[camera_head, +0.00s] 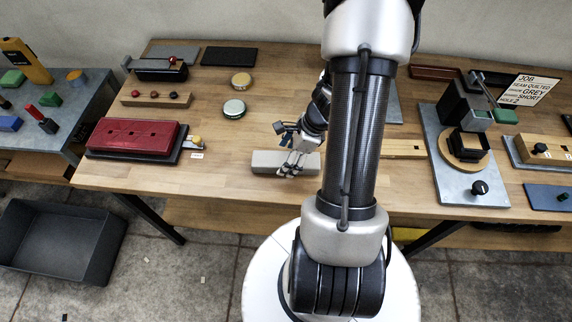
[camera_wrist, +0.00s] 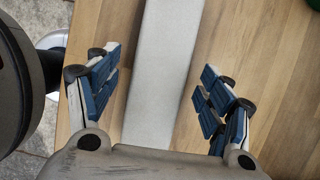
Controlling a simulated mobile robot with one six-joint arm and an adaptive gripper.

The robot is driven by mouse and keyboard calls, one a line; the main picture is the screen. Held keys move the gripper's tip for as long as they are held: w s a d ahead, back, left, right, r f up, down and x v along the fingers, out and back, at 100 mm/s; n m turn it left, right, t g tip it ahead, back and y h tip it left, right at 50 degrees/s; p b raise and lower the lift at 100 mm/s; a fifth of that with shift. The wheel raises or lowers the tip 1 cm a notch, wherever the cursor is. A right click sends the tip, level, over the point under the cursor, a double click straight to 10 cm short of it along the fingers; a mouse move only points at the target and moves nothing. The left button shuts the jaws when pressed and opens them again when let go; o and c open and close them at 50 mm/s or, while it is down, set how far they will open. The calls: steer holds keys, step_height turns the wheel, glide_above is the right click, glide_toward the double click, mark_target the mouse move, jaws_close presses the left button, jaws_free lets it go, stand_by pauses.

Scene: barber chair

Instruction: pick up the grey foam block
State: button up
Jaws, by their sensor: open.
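The grey foam block (camera_head: 268,162) lies flat on the wooden table near its front edge, left of my arm in the head view. In the wrist view the block (camera_wrist: 165,65) runs lengthwise between my open fingers. My gripper (camera_head: 293,160) is over the right part of the block. In the wrist view the blue-padded fingers of my gripper (camera_wrist: 158,98) stand one on each side, with a visible gap to the block on both sides. The block's near end is hidden behind the gripper body in the wrist view.
A red padded piece (camera_head: 134,137) on a dark base sits left of the block. A round green-rimmed tin (camera_head: 234,108) stands behind it. A grey device (camera_head: 466,150) stands to the right. A dark bin (camera_head: 60,240) is on the floor at left. The table around the block is clear.

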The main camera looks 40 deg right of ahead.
steer(key=shift+x, duration=0.9)
steer(key=shift+c, duration=0.2)
steer(key=c, duration=1.1)
